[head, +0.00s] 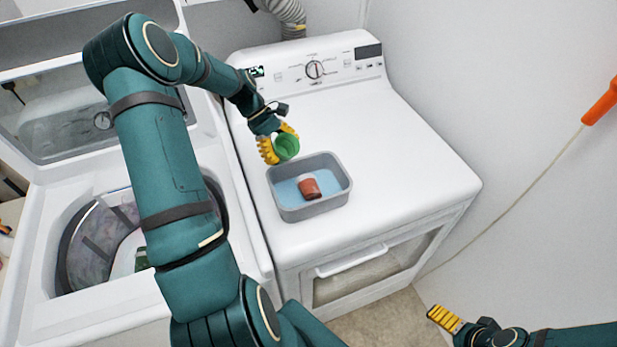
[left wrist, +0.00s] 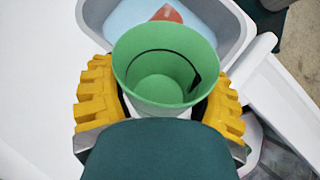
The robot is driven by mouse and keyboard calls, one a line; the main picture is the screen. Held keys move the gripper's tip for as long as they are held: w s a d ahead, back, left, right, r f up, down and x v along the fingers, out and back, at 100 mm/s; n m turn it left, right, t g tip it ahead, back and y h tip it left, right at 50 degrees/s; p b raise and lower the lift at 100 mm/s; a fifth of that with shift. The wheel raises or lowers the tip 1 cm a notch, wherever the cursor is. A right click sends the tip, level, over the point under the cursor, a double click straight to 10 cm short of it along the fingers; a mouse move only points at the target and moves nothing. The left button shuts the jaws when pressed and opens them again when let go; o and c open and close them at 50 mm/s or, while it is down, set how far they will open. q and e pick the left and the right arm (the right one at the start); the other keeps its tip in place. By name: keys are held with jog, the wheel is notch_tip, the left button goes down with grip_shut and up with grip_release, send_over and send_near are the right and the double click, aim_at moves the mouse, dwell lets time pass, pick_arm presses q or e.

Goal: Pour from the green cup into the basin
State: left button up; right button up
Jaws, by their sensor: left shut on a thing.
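The green cup (head: 286,147) is held between the yellow fingers of my left gripper (head: 279,144), which is shut on it. It is just behind the far edge of the grey basin (head: 318,210), above the dryer top. In the left wrist view the cup (left wrist: 165,65) shows its open mouth and looks empty inside, with a dark curved line on its inner wall. The basin (left wrist: 235,38) lies beyond it. The basin has a light blue floor and holds a reddish-brown cup (head: 309,187). My right gripper (head: 445,318) is at the lower right, far from the basin; its finger opening is unclear.
The basin stands on a white dryer (head: 400,170) with a control panel (head: 315,68) at the back. The dryer top right of the basin is clear. An open washer (head: 50,235) stands at the left. An orange-handled thing (head: 601,102) is at the right wall.

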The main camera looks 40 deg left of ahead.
pick_arm(q)
jog(key=shift+a+r+h, duration=0.15)
jog(key=shift+a+h, duration=0.25)
jog(key=a+h, duration=0.1)
jog(key=a+f+h, duration=0.1)
jog(key=h, duration=0.1)
jog(key=shift+s+f+t, duration=0.25)
jog(key=shift+s+t, duration=0.05)
jog(key=shift+s+a+r+h, duration=0.1)
jog(key=shift+a+r+h, duration=0.2)
jog(key=shift+h, duration=0.3)
jog(key=shift+s+a+r+h, duration=0.15)
jog(key=shift+a+h, duration=0.25)
jog(key=shift+h, duration=0.2)
jog(key=shift+w, duration=0.1)
